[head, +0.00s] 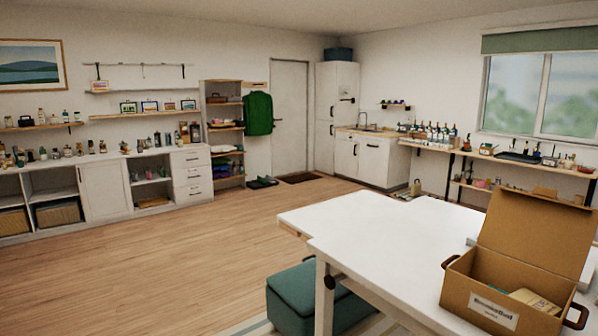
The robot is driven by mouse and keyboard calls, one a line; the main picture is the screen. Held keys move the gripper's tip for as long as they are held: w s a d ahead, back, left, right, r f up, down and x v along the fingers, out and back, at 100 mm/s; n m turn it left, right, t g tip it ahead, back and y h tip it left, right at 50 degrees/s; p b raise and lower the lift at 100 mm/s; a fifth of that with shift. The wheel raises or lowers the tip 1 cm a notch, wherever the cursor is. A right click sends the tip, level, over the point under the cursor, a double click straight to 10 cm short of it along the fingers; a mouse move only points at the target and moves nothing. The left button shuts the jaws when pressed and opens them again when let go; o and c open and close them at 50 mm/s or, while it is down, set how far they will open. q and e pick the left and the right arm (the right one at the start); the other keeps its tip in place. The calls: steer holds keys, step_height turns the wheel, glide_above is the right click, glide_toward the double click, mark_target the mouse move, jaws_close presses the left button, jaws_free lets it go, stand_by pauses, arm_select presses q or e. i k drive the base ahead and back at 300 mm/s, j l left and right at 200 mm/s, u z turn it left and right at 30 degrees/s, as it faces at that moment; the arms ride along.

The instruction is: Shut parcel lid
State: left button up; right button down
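The parcel is a brown cardboard box (476,318) with a white label on its front. It stands on the white table at the lower right of the head view. Its lid (537,233) is open, raised up and tilted back at the rear. Pale items (538,300) lie inside; I cannot tell what they are. Dark ring-like handles show at the box's left and right ends. Neither of my grippers is in view.
The white table (375,232) is bare to the left of the box. A teal ottoman (297,292) stands by the table's left side. The wooden floor (190,265) is open towards the cabinets. Something pale, partly hidden, lies behind the lid.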

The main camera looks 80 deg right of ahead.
mark_target(539, 230)
steer(key=z, duration=1.5)
